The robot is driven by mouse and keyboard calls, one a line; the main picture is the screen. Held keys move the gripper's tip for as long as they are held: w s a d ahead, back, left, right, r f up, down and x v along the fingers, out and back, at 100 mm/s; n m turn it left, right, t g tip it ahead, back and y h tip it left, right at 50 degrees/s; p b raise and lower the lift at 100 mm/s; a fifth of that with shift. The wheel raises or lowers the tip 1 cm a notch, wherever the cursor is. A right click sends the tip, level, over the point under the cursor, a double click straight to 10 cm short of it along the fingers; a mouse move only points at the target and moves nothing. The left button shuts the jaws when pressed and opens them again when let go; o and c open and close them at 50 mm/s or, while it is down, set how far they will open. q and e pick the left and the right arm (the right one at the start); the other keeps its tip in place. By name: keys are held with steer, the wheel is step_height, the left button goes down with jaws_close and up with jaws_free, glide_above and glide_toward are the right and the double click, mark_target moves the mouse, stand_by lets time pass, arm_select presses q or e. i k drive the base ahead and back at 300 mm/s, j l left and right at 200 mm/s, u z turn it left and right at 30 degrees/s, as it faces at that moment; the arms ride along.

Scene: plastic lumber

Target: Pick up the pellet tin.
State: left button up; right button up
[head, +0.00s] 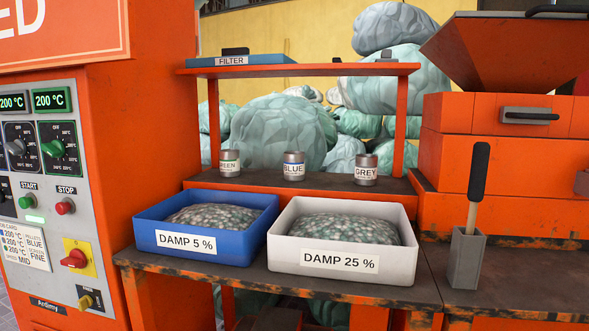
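Three small metal tins stand upright in a row on the raised back ledge. The middle tin (294,166) is labelled BLUE. The right tin (366,169) is labelled GREY. The small job card (23,252) on the machine at the left has a pellet line that appears to read BLUE. Neither of my grippers is in view.
A blue tray (197,245) labelled DAMP 5 % and a white tray (341,263) labelled DAMP 25 % stand before the tins, both holding pellets. An orange shelf (330,70) overhangs the tins. A grey holder (466,262) with a black-handled tool stands at the right.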

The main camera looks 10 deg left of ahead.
mark_target(293, 161)
steer(key=i+j+u, duration=0.25)
steer(key=j, duration=0.25)
steer(key=i+j+u, duration=0.3)
steer(key=i+j, duration=0.05)
steer(key=j, duration=0.15)
